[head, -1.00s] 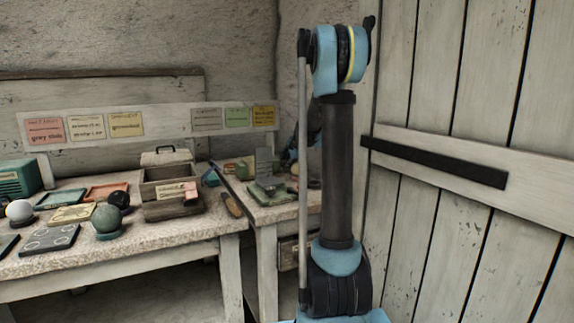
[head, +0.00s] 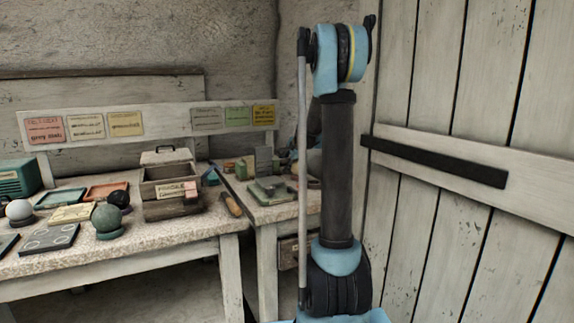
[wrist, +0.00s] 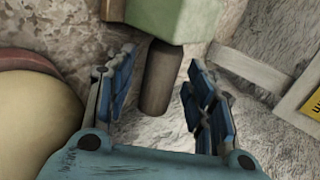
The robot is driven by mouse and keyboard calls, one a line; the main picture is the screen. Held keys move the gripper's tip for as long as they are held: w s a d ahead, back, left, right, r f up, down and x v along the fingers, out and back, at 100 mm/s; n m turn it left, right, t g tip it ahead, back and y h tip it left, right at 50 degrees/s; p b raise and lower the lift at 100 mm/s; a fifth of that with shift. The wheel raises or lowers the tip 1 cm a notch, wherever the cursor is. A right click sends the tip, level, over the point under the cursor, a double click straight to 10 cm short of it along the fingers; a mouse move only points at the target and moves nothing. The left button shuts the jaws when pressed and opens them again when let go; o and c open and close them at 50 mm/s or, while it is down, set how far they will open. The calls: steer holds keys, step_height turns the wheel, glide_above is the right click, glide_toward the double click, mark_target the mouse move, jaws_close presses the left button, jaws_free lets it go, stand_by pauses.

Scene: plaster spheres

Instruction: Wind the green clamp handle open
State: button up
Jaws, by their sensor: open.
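In the wrist view a dark brown cylindrical grip (wrist: 163,80) sticks out from a pale green block (wrist: 172,18); it looks like the clamp's handle. My gripper (wrist: 160,68) is open, with one blue-padded finger on each side of the grip and visible gaps to both. In the head view a green clamp-like fixture (head: 272,190) with an upright grey plate (head: 264,160) stands on the small right-hand table. My arm's column hides most of my gripper there, and the handle cannot be made out clearly.
A pale yellow rounded thing (wrist: 35,125) with a reddish rim lies close left of my gripper. The left bench (head: 190,232) holds a wooden box (head: 168,185), spheres and trays. A plank door (head: 470,230) closes off the right.

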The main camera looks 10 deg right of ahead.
step_height(320, 180, up, 10)
steer(key=shift+f, duration=0.1)
stand_by(0.5)
steer(key=shift+w, duration=0.1)
steer(key=g+h, duration=0.2)
steer(key=g, duration=0.4)
glide_toward(288, 160)
steer(key=x, duration=0.3)
steer(key=w+d+x, duration=0.1)
steer(key=x, duration=0.6)
steer(key=shift+w+d, duration=0.15)
steer(key=shift+d, duration=0.05)
stand_by(0.3)
